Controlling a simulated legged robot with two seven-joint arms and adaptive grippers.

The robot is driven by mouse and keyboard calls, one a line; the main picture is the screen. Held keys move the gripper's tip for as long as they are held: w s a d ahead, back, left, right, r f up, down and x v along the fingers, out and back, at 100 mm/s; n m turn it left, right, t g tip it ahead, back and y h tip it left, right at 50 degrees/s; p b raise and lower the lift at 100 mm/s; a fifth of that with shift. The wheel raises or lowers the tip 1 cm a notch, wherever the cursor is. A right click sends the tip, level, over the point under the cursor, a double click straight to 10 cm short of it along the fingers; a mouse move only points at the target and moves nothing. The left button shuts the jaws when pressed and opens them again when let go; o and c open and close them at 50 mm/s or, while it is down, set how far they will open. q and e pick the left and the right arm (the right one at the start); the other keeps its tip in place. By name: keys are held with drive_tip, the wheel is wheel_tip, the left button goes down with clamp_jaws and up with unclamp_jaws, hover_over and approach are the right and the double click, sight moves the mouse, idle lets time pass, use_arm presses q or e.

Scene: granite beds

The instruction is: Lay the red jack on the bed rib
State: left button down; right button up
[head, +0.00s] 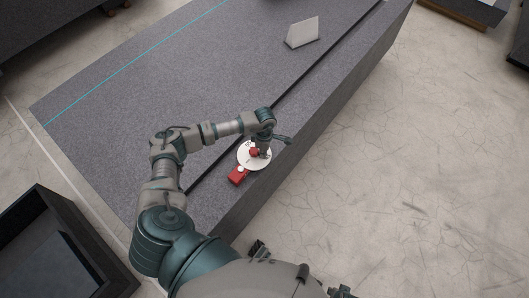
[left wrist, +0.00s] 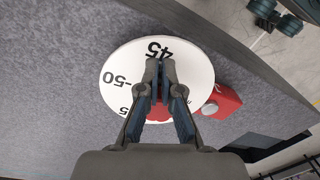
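A red jack (head: 238,176) with a white round top lies on the granite bed's near-edge strip. It shows in the left wrist view (left wrist: 227,100), right of a white dial. The white dial (head: 246,162) has black numbers such as 45 and 50 and also shows in the left wrist view (left wrist: 195,68). A red part (left wrist: 158,113) sits on the dial, partly hidden by the fingers. My left gripper (head: 257,152) points down over the dial, its fingertips (left wrist: 161,65) close together. I cannot tell whether they grip the red part. I cannot make out my right gripper.
The granite bed (head: 150,90) has a dark groove along its length and a cyan line on the far side. A grey wedge-like block (head: 302,32) stands farther along it. A dark open bin (head: 50,250) is at lower left. Bare floor lies right of the bed.

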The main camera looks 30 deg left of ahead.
use_arm(q)
drive_tip(key=shift+a, duration=0.1)
drive_tip(key=shift+w+d+r, duration=0.1)
drive_tip(key=shift+d+r, duration=0.1)
drive_tip(key=shift+d, duration=0.9)
drive_tip(key=shift+a+f, duration=0.3)
drive_tip(key=shift+a, duration=0.2)
drive_tip(key=c, duration=1.2)
unclamp_jaws()
drive_tip(key=shift+a+f, duration=0.1)
drive_tip(key=shift+a, duration=0.35)
drive_tip(key=shift+c, duration=0.2)
drive_tip(key=shift+d, duration=0.6)
drive_tip(key=shift+d+r, duration=0.15)
drive_tip(key=shift+r, duration=0.1)
wheel_tip(320, 180, up, 12)
drive_tip(key=shift+w+f, duration=0.2)
drive_tip(key=shift+w, duration=0.25)
use_arm(e)
drive_tip(key=shift+d+f, duration=0.3)
drive_tip(key=shift+d, duration=0.05)
use_arm(q)
drive_tip(key=shift+a, duration=0.2)
